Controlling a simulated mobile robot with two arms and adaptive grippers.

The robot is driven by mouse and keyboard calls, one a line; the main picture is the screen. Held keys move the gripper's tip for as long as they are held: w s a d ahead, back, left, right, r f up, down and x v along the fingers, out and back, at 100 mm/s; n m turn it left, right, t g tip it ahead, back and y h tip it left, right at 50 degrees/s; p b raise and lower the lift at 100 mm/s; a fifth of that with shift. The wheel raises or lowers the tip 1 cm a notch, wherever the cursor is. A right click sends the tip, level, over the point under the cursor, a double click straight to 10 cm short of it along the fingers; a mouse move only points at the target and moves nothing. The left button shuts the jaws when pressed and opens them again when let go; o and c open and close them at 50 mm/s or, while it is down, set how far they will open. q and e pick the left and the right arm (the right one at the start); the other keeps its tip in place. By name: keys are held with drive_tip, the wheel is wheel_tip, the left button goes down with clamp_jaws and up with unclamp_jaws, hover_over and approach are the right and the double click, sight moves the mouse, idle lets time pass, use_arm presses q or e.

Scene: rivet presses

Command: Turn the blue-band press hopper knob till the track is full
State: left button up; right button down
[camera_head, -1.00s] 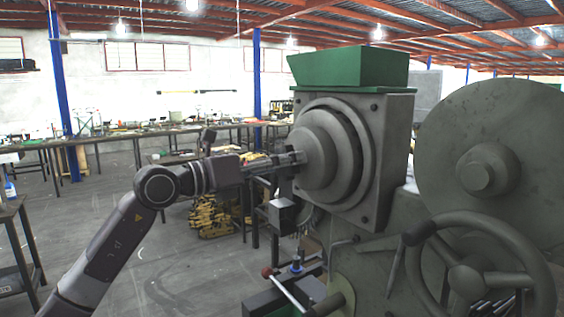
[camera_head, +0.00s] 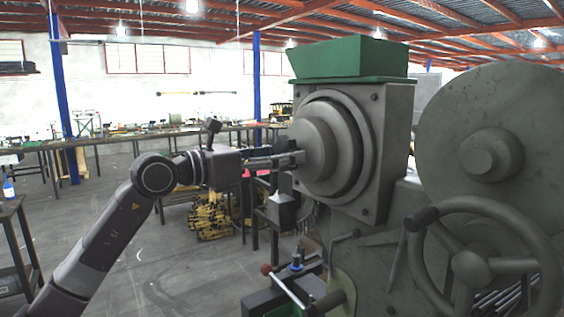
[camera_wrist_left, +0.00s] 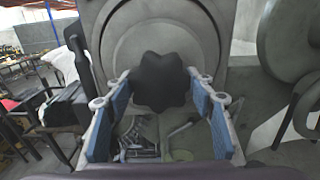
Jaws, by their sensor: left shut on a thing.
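A grey press (camera_head: 372,215) with a green hopper (camera_head: 352,60) on top fills the right half of the head view. A black lobed knob (camera_wrist_left: 160,82) sits at the middle of its round stepped hub (camera_head: 318,150). My left gripper (camera_head: 300,158) reaches the hub from the left. In the left wrist view its two blue-padded fingers (camera_wrist_left: 158,78) stand on either side of the knob, shut on it. In the head view the fingers largely hide the knob. I cannot make out a blue band or the track's fill. My right gripper is not in view.
A handwheel (camera_head: 470,268) and a large grey disc (camera_head: 480,110) are at the right of the press. A red-balled lever (camera_head: 267,269) and a small blue part (camera_head: 296,266) sit low in front.

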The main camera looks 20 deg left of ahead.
use_arm(q)
drive_tip(key=o, duration=1.2)
drive_tip(key=v, duration=1.2)
